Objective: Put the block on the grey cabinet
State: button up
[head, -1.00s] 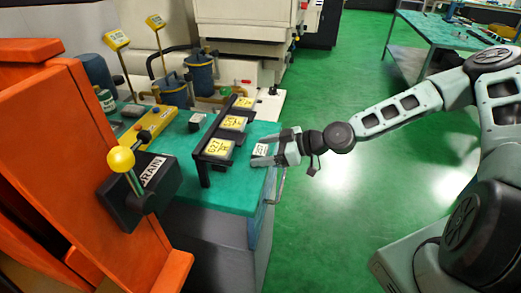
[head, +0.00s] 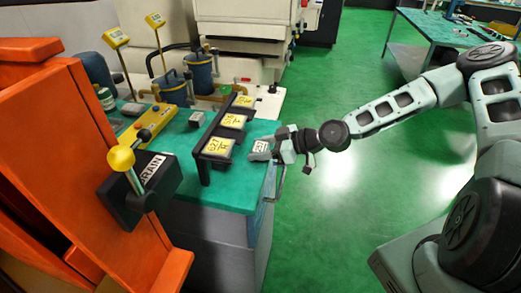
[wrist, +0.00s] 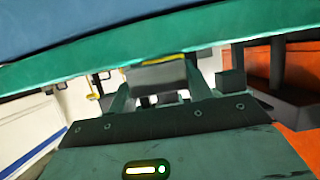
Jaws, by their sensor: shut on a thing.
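In the wrist view the block (wrist: 157,78) shows as a grey shape between the fingers. I cannot tell whether it touches the top or is just above it. Another small grey block (head: 197,118) sits farther back on the same top.
A black rack (head: 206,170) with yellow labelled plates stands just left of my gripper. Green floor (head: 330,215) to the right is clear.

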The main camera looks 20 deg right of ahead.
aim_at(265, 147)
jog(key=shift+r, duration=0.75)
jog(key=shift+s+d+r+b, duration=0.25)
jog(key=shift+d+r+b, duration=0.35)
jog(key=shift+r, duration=0.1)
jog(key=s+d+b, duration=0.2)
jog(key=s+d, duration=0.7)
jog(key=d, duration=0.5)
jog(key=w+a+f+m+t+h, duration=0.1)
jog(key=w+f+m+t+h, duration=0.1)
jog(key=f, duration=0.4)
jog(key=w+a+f+m+t+h, duration=0.1)
jog(key=w+f+m+t+h, duration=0.1)
jog(key=f, duration=0.4)
jog(key=shift+w+a+f+m+h, duration=0.4)
jog(key=shift+w+m+h, duration=0.1)
jog(key=shift+m, duration=0.2)
